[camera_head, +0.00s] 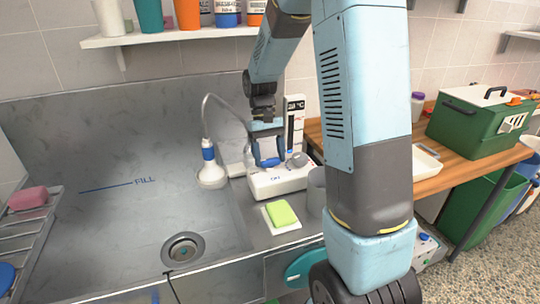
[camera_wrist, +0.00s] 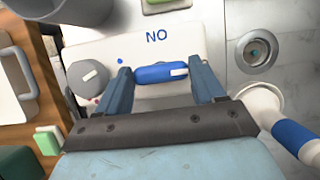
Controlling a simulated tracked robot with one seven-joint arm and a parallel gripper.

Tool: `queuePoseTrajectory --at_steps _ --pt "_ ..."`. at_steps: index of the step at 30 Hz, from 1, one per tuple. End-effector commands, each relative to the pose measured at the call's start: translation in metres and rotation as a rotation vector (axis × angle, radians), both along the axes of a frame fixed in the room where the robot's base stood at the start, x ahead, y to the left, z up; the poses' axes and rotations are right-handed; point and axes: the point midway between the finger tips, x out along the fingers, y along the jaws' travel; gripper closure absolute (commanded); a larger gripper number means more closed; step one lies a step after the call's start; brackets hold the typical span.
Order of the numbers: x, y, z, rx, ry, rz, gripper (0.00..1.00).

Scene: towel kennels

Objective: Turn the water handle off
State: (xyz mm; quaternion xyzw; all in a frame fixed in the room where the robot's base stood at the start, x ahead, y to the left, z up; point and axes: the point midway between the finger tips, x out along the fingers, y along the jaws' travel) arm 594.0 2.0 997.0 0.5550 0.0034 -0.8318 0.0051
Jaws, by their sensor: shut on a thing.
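The blue water handle (camera_wrist: 160,73) lies crosswise on a white control box (camera_wrist: 192,36), with a white mark toward its right end in the wrist view. In the head view, my gripper (camera_head: 267,148) reaches down to the white box (camera_head: 282,182), and the blue handle (camera_head: 270,162) shows just below the fingers.
A grey knob (camera_wrist: 88,77) sits beside the handle. A shower head (camera_head: 211,172) with a hose stands left of the box. A yellow-green sponge (camera_head: 281,213) lies in front. The steel sink has a drain (camera_head: 182,250). A shelf (camera_head: 180,34) with cups is above.

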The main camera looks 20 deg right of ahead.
Motion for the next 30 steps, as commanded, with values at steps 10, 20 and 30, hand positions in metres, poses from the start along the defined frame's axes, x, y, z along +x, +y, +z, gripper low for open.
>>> queuePoseTrajectory --at_steps 10,20,30 --pt "0.002 -0.0006 0.001 -0.001 -0.006 -0.03 0.62" --pt "0.0016 -0.0006 0.0009 0.0 -0.005 -0.029 0.21" --pt "0.0007 -0.0004 0.0003 -0.001 -0.002 -0.028 0.06"
